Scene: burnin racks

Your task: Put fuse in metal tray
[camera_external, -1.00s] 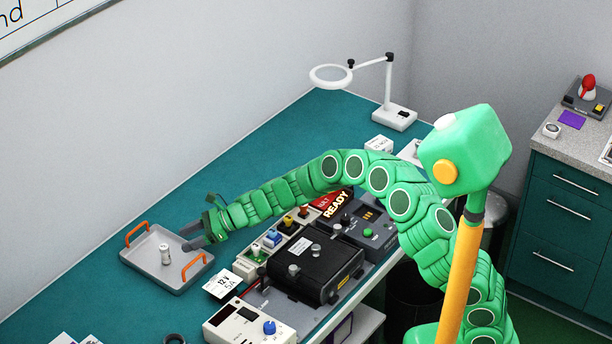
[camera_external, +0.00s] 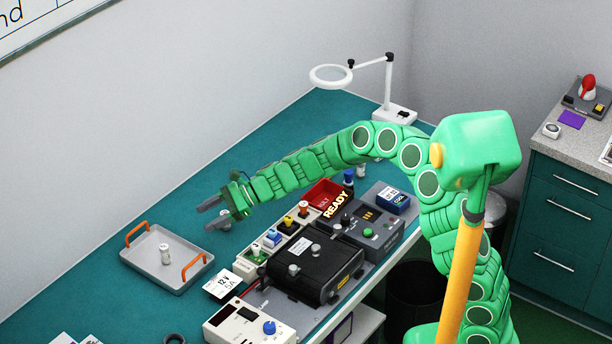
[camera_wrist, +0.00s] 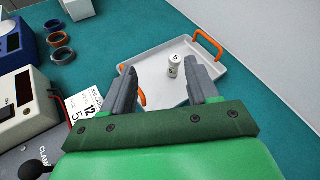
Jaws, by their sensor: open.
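The fuse (camera_external: 165,254), a small pale cylinder with a metallic look, stands upright inside the metal tray (camera_external: 150,275), which is shallow, grey and has two orange handles. In the wrist view the fuse (camera_wrist: 174,66) stands in the tray (camera_wrist: 222,69), seen beyond and between my fingers. My gripper (camera_external: 214,214) is open and empty, above the teal bench to the right of the tray and apart from the fuse. Its two grey fingers also show in the wrist view (camera_wrist: 168,88).
A black clamp fixture (camera_external: 315,268), a row of coloured parts (camera_external: 272,238) and a READY unit (camera_external: 366,228) stand right of the tray. A white meter (camera_external: 245,325) is in front. A magnifier lamp (camera_external: 390,90) stands at the back. Bench left of the tray is clear.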

